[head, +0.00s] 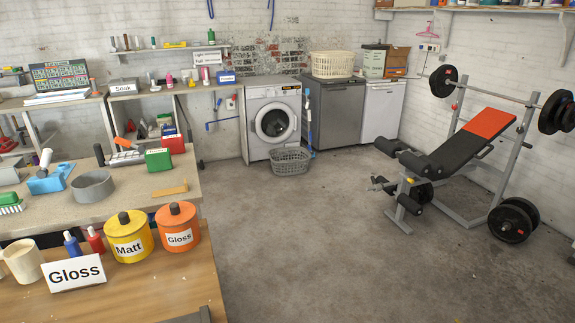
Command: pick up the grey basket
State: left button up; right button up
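The grey basket (290,161) is a laundry basket with slotted walls. It stands upright on the concrete floor, in front of the washing machine (273,121) and slightly to its right. I see nothing inside it, though its bottom is hard to make out. Neither of my grippers shows in the head view.
A workbench (130,187) and a wooden table (150,290) with paint tins fill the left side. A weight bench (455,150) with a barbell stands at right. A cream basket (333,64) sits on a grey appliance (337,112). The middle floor (310,240) is clear.

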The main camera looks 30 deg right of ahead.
aim_at(289, 167)
jog(key=z, duration=0.45)
jog(key=i+l+z, duration=0.1)
jog(key=l, duration=0.35)
jog(key=i+l+z, duration=0.1)
jog(key=l, duration=0.3)
jog(key=i+l, duration=0.2)
jog(key=l, duration=0.2)
jog(key=i+l, duration=0.3)
jog(key=i, duration=0.15)
jog(key=i+l, duration=0.25)
jog(key=i, duration=0.2)
jog(key=i+l, duration=0.3)
jog(key=i, duration=0.15)
jog(key=i+j, duration=0.1)
jog(key=i, duration=0.6)
jog(key=i+z, duration=0.1)
jog(key=i, duration=0.65)
jog(key=i+j, duration=0.2)
jog(key=i, duration=0.5)
jog(key=i+l+u, duration=0.15)
jog(key=i, duration=0.25)
jog(key=i+l+u, duration=0.15)
jog(key=i, duration=0.25)
jog(key=i+l+u, duration=0.15)
jog(key=i, duration=0.25)
jog(key=i+l+u, duration=0.9)
jog(key=l, duration=0.25)
jog(key=i, duration=0.1)
